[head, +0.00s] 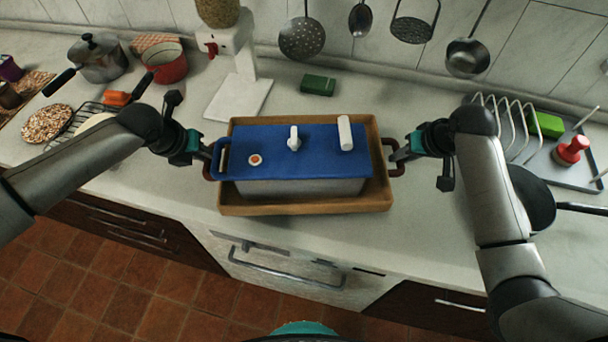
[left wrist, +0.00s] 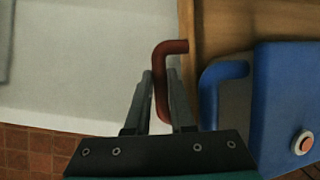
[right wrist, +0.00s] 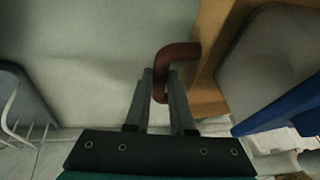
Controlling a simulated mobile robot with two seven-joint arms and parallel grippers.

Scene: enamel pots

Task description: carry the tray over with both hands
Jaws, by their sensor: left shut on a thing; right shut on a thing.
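A wooden tray (head: 300,208) with a reddish-brown handle at each short end is at the middle of the counter in the head view. On it stands a grey box (head: 300,187) with a blue board (head: 325,165) on top, bearing small white things and an orange-centred disc. My left gripper (head: 207,152) is shut on the left handle (left wrist: 160,85). My right gripper (head: 394,154) is shut on the right handle (right wrist: 165,75). The tray looks level. I cannot tell whether it touches the counter.
A grey pot (head: 98,60), a red pot (head: 168,65) and a wire rack (head: 88,118) stand at the left. A white stand (head: 238,95) and a green block (head: 318,85) are behind the tray. A dish rack (head: 510,125) and black pan (head: 530,195) are at the right.

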